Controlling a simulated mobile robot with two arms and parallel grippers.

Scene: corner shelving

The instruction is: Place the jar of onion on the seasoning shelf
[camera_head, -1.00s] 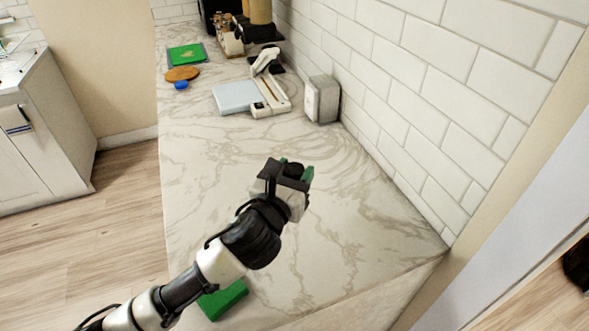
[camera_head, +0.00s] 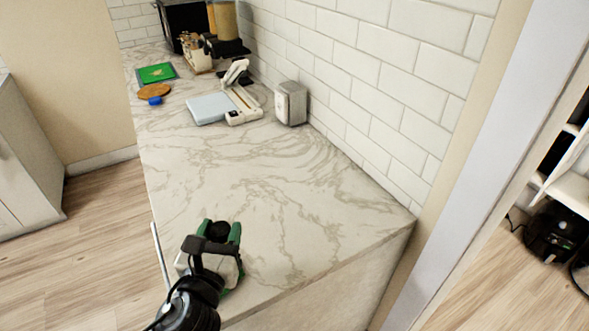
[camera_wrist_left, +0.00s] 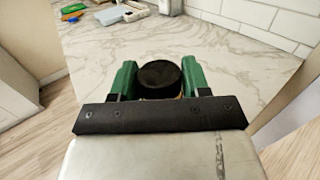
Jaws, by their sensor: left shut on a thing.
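My left gripper (camera_head: 220,233) is near the front end of the marble counter, low in the head view. Its green fingers are shut on a jar with a black lid (camera_head: 218,230). In the left wrist view the black lid (camera_wrist_left: 160,76) sits between the two green fingers (camera_wrist_left: 157,80). The jar's body is mostly hidden by the gripper, so no label can be read. The seasoning shelf cannot be made out for certain. My right gripper is not in view.
The marble counter (camera_head: 260,190) is clear in its middle. A grey box (camera_head: 291,103), a white-and-blue device (camera_head: 225,106), a green board (camera_head: 157,73) and a dark coffee machine stand farther back. White shelving (camera_head: 572,190) shows past the doorway at right, with a black appliance (camera_head: 555,232) below.

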